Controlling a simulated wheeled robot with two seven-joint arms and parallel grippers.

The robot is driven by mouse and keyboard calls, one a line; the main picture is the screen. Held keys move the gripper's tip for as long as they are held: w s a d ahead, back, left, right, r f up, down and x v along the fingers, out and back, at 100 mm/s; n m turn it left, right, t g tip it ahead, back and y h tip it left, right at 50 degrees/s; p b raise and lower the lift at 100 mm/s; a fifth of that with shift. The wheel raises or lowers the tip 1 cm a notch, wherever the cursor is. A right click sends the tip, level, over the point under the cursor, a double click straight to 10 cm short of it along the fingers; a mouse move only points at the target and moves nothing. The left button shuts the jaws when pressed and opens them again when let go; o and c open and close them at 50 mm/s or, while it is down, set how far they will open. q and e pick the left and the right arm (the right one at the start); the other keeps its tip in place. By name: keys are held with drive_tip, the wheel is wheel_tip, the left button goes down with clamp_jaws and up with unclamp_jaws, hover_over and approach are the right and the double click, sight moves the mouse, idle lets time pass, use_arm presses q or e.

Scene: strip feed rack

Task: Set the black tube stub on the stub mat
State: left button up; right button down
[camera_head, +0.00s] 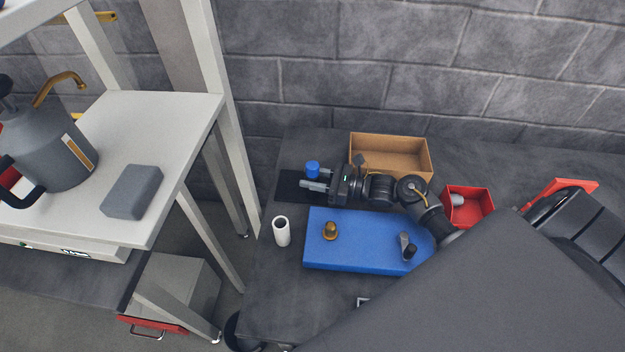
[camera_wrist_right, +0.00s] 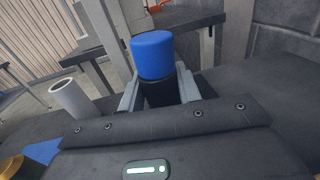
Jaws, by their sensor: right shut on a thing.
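My right gripper (camera_head: 318,187) is over the dark mat (camera_head: 288,183) on the bench. It is shut on a black tube stub (camera_wrist_right: 159,94) with a wide blue upper part (camera_wrist_right: 153,54). In the wrist view the stub stands roughly upright between the fingers, the blue part above them. In the head view only its blue top (camera_head: 312,168) shows clearly. I cannot tell whether the stub's lower end touches the mat. My left gripper is not in view.
A white tube (camera_head: 282,233) stands left of a blue board (camera_head: 345,257) carrying a brass knob (camera_head: 330,231) and a small lever (camera_head: 408,246). A white-topped table (camera_head: 165,115) stands at left.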

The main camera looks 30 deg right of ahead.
idle(0.3)
drive_tip(key=shift+f, duration=0.15)
drive_tip(key=c, duration=1)
unclamp_jaws()
drive_tip(key=shift+r, duration=0.2)
drive_tip(key=shift+s+d+f, duration=0.15)
drive_tip(key=shift+s+d, duration=0.05)
drive_tip(key=shift+s, duration=0.05)
drive_tip(key=b+v, duration=0.3)
drive_tip(key=v, duration=0.7)
drive_tip(key=shift+s+d+b, duration=0.15)
drive_tip(key=shift+d+b, duration=0.05)
drive_tip(key=shift+b, duration=0.2)
drive_tip(key=shift+s+d, duration=0.3)
